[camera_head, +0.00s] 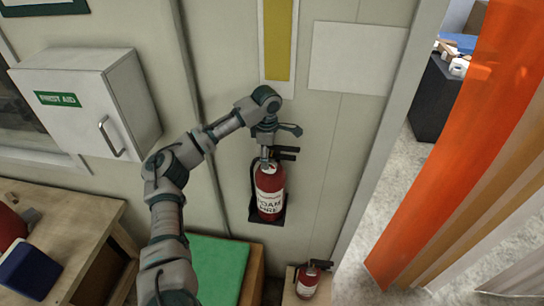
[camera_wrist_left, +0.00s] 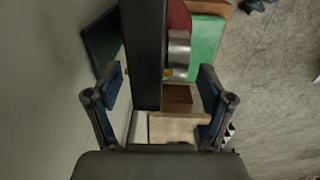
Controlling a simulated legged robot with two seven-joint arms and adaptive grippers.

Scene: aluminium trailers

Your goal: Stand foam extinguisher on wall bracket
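The red foam extinguisher (camera_head: 270,188) with a white label stands upright at the black wall bracket (camera_head: 279,219), low on the panel. Its black handle (camera_head: 286,153) points right. My left gripper (camera_head: 277,143) is just above the extinguisher's top, close to the handle. In the left wrist view my left gripper's fingers (camera_wrist_left: 160,78) are spread wide, with a dark bar (camera_wrist_left: 143,45), probably the handle, between them and a gap on the right side. A red piece of the body (camera_wrist_left: 178,17) and a silver part (camera_wrist_left: 179,52) show behind it. My right gripper is not in view.
A white first aid cabinet (camera_head: 85,95) juts from the wall at left. A smaller red extinguisher (camera_head: 307,283) stands below right of the bracket. A green-topped box (camera_head: 220,268) and a wooden bench (camera_head: 75,225) are below left. Orange strip curtains (camera_head: 460,130) hang at right.

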